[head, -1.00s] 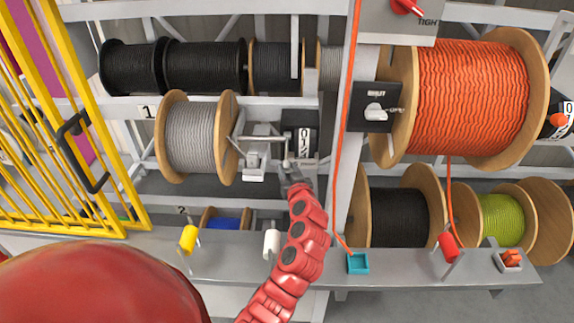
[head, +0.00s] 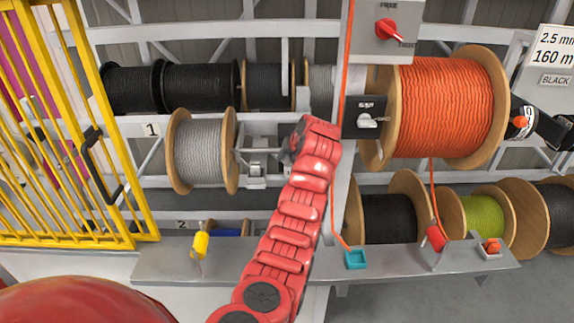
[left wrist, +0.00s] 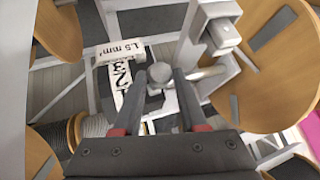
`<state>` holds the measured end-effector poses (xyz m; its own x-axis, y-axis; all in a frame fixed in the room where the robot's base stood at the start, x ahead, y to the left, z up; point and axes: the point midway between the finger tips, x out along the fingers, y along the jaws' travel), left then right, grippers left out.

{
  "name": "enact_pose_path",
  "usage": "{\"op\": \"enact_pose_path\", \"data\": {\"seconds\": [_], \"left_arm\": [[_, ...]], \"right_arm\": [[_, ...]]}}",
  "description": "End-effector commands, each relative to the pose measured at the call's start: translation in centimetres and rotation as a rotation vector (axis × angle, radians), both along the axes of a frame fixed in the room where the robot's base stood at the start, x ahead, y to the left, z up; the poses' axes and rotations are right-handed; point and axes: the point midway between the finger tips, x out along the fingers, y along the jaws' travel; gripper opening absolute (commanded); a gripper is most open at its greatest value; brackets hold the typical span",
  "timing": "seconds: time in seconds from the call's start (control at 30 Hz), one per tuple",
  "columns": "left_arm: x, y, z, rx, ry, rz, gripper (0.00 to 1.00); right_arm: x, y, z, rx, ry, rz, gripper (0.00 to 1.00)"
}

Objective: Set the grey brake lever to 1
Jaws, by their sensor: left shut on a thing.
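The grey brake lever shows in the left wrist view as a rounded grey knob (left wrist: 160,71) between my fingertips. My left gripper (left wrist: 160,78) is shut on it. A white number scale (left wrist: 121,76) stands just left of the fingers, under a "1.5 mm²" label; I cannot tell which number the lever is at. In the head view my left gripper (head: 297,144) is at the frame right of the grey cable reel (head: 203,148), where my own red arm hides the lever and scale. My right gripper is not in view.
An orange cable reel (head: 445,108) and a black selector switch (head: 366,118) are right of my arm. Below are a grey shelf edge (head: 300,262), a yellow-capped post (head: 200,245) and a teal block (head: 356,259). A yellow gate (head: 85,150) stands left.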

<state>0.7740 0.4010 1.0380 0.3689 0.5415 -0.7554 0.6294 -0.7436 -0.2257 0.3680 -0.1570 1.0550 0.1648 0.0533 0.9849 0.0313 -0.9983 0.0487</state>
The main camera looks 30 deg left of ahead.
Motion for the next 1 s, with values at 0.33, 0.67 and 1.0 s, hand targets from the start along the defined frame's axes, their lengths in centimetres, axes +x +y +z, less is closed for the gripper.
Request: {"op": "enact_pose_path", "data": {"seconds": [0.33, 0.67, 1.0], "left_arm": [[0.6, 0.4, 1.6, -0.005, 0.006, 0.000, 0.00], [0.8, 0.5, 2.0, -0.003, 0.005, 0.001, 0.00], [0.8, 0.6, 2.1, -0.003, 0.003, 0.001, 0.47]], "right_arm": [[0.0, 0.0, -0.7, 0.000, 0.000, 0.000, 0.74], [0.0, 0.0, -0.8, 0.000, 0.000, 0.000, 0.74], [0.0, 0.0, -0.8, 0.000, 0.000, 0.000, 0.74]]}}
